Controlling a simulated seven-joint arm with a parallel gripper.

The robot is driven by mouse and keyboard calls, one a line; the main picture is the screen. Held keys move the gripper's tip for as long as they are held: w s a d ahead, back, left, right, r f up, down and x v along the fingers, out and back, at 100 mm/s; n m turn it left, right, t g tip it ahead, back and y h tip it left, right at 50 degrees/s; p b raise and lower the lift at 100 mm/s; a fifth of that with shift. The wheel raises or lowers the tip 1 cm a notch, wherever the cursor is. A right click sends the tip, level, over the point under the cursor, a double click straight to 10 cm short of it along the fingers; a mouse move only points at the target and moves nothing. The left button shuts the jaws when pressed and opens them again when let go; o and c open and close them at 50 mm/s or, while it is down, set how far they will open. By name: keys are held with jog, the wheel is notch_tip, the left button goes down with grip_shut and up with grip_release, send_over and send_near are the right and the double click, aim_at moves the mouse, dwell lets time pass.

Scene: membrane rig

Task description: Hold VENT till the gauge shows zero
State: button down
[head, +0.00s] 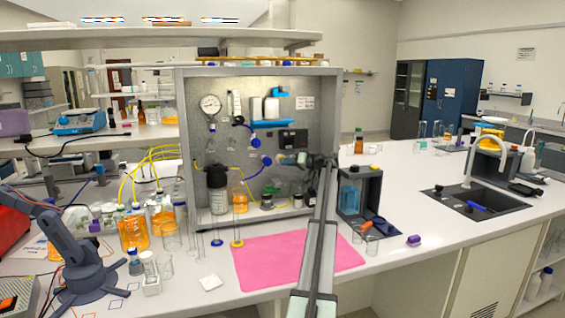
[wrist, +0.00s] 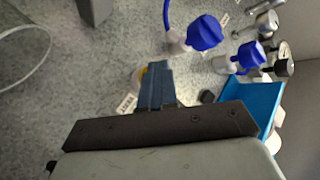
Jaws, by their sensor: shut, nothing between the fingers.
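The round white gauge (head: 210,104) is at the upper left of the grey panel (head: 230,85) in the head view. Its needle is too small to read. My gripper (head: 282,159) is in front of the panel's middle right, below a dark control box (head: 291,140). In the wrist view my gripper (wrist: 155,72) is shut and empty, its fingers pointing at the panel. A yellow round part (wrist: 142,76) shows partly behind the fingertips, with a small white label (wrist: 126,104) beside it. The label is unreadable, and I cannot tell whether this part is VENT or whether the fingers touch it.
Two blue-knobbed valves (wrist: 205,33) and a blue shelf (wrist: 262,98) are close to the fingers.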

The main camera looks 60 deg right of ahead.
jog(key=shift+s+a, duration=0.7)
jog(key=s+a, duration=0.3)
jog(key=shift+s+a, duration=0.25)
dwell(0.6)
jog(key=shift+a, duration=0.1)
